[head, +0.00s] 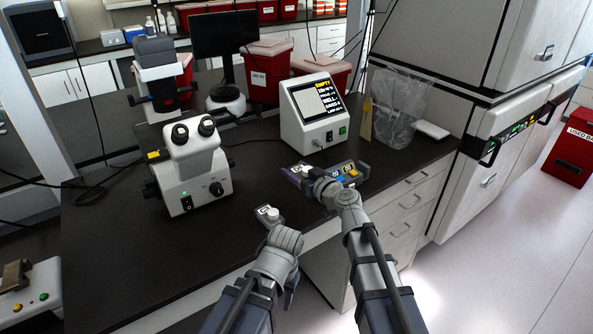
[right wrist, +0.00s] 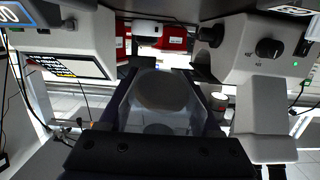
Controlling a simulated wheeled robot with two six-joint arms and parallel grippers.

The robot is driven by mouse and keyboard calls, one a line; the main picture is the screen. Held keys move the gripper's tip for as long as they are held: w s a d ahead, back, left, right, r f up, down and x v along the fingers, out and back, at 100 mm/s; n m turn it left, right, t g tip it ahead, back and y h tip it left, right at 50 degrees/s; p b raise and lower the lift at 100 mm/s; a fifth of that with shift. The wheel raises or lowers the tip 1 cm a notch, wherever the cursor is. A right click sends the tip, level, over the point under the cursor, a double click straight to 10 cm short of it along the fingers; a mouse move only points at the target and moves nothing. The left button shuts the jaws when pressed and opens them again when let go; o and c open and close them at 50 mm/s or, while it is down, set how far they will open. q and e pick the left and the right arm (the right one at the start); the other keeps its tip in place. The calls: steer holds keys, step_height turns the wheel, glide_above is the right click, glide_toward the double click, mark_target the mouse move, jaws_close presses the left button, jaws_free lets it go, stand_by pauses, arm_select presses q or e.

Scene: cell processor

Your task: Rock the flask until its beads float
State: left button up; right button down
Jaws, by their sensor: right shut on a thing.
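My right gripper (right wrist: 162,100) is shut on a clear flask (right wrist: 158,122), which sits between its two dark fingers in the right wrist view. A round greyish shape shows inside or through the flask; I cannot make out separate beads or whether any float. In the head view my right gripper (head: 302,174) is over the bench beside a button panel (head: 352,172), with the flask mostly hidden by the hand. My left gripper (head: 291,288) is low at the bench's front edge, largely hidden behind its own wrist, so its jaws cannot be read.
A small box with a white knob (head: 268,214) sits near the bench edge, close to my left wrist. A white microscope (head: 190,165) stands left and a screen device (head: 312,112) behind. A clear bag (head: 398,105) hangs at right. The dark bench front left (head: 120,260) is clear.

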mark_target(297, 167)
steer(key=shift+r, duration=0.1)
step_height(297, 167, up, 15)
steer(key=p, duration=1.5)
